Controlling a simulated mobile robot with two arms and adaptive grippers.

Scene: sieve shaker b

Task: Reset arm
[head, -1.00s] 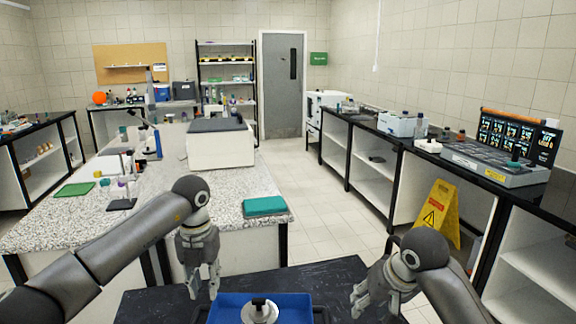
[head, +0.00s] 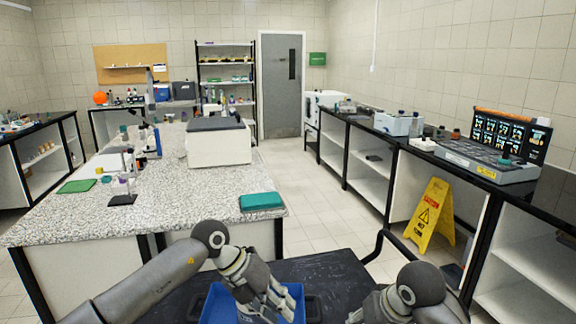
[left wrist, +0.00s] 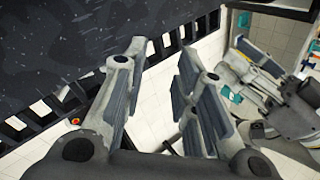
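My left gripper (head: 279,304) is over the blue tray (head: 213,303) at the bottom of the head view. My right gripper (head: 356,315) is low at the right, partly cut off by the frame's lower edge. It also shows at the right of the left wrist view (left wrist: 240,68), with its fingers apart and nothing visible between them. The tray's contents are hidden behind my left gripper and arm.
A dark cart top (head: 335,268) carries the blue tray. A speckled bench (head: 165,210) stands ahead on the left, with a teal folded item (head: 262,201) near its corner. A yellow warning sign (head: 430,215) stands by the right shelves. The aisle floor (head: 305,190) is clear.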

